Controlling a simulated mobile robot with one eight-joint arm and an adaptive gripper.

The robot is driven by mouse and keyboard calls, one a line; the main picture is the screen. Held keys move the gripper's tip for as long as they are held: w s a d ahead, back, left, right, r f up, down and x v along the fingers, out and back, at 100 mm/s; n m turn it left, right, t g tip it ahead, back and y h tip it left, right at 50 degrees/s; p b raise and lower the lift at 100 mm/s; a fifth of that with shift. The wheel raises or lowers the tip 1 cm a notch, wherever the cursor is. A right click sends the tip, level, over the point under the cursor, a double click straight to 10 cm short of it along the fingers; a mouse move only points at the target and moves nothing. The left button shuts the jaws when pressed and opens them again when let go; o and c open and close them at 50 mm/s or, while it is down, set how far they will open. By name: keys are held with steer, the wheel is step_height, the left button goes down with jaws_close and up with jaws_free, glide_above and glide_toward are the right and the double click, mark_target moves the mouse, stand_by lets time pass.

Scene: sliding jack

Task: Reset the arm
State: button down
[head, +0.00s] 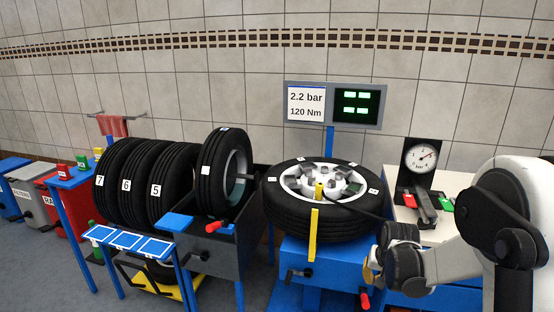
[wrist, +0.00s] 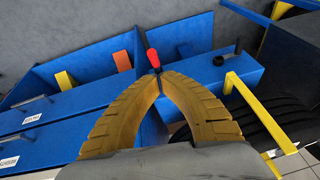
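My gripper (head: 371,268) is at the lower right of the head view, beside the blue tyre machine and in front of the white bench. In the wrist view its two yellow-brown fingers (wrist: 159,77) arch inward and their tips meet, with nothing seen held between them. A red-handled lever (wrist: 153,59) shows just past the tips and seems to stand beyond them, on the blue machine (wrist: 205,70). My arm is folded at the right side of the head view.
A wheel (head: 318,215) lies flat on the blue machine, with a yellow bar (head: 314,235) in front. A pressure gauge (head: 421,157) stands on the white bench (head: 455,183). Numbered tyres (head: 128,185) stand in a rack at left. A display (head: 357,103) is behind. Grey floor shows at lower left.

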steer(key=s+a+r+n+t, duration=0.1)
steer(key=s+a+r, duration=0.3)
steer(key=s+r, duration=0.3)
steer(key=s+a+r+n, duration=0.1)
steer(key=s+a+r, duration=0.2)
steer(key=s+r, duration=0.45)
steer(key=s+a+r+n+t, duration=0.1)
steer(key=s+a, duration=0.1)
steer(key=s, duration=0.4)
steer(key=s+a+r+n+t, duration=0.1)
steer(key=s+a+r, duration=0.1)
steer(key=s, duration=0.3)
steer(key=shift+s+a, duration=0.15)
steer(key=shift+s, duration=0.2)
